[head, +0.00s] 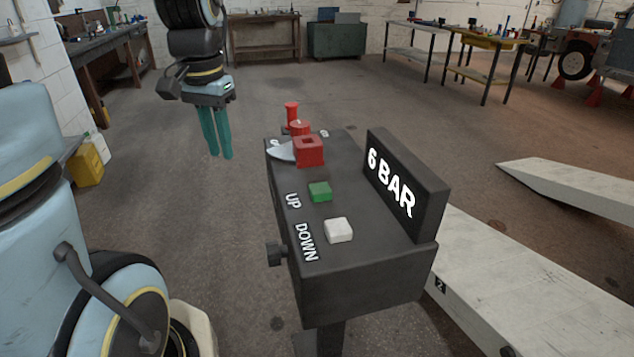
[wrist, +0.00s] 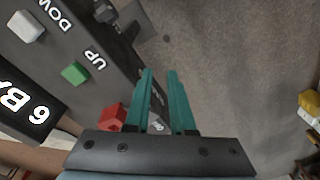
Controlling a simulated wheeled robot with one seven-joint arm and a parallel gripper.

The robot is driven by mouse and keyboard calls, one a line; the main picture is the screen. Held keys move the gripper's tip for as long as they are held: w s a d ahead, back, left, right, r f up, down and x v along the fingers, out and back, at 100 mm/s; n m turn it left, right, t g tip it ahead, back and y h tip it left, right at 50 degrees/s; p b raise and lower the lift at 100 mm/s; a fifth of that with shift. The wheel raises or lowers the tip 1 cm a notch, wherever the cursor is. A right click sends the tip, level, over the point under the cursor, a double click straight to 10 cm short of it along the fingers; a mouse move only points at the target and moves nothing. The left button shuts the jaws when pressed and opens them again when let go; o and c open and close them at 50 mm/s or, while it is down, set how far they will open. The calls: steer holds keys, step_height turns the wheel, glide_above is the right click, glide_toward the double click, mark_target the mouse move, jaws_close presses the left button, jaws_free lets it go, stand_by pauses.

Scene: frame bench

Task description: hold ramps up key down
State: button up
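The control box (head: 355,275) stands on a post in the middle of the head view. The key beside the label DOWN is a white block (head: 338,230); it also shows at the upper left of the wrist view (wrist: 27,26). The key beside UP is a green block (head: 320,192), seen in the wrist view too (wrist: 74,73). My gripper (head: 218,156) hangs in the air left of and beyond the box, fingers pointing down. In the wrist view its teal fingers (wrist: 160,72) are a narrow gap apart with nothing between them. It touches neither key.
A display (head: 405,190) reading 6 BAR rises along the box's right side. A red square part (head: 308,151) and red knobs (head: 292,112) stand at the box's far end. A black knob (head: 276,254) juts from its left side. Pale ramps (head: 500,285) lie to the right.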

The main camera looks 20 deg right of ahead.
steer(key=d+r+m+b, duration=0.1)
steer(key=d+m, duration=0.1)
steer(key=d, duration=0.1)
steer(key=s+d+r+m+b, duration=0.1)
steer(key=d+m, duration=0.1)
steer(key=d, duration=0.1)
steer(key=s+d+r+m+b, duration=0.1)
steer(key=d+m, duration=0.1)
steer(key=d, duration=0.2)
steer(key=shift+g, duration=0.3)
jaws_close()
steer(key=s+d+r+m+b, duration=0.2)
steer(key=s+d+r+m, duration=0.2)
steer(key=d+m, duration=0.1)
steer(key=shift+s+d, duration=0.25)
steer(key=shift+d, duration=0.65)
steer(key=shift+r, duration=0.1)
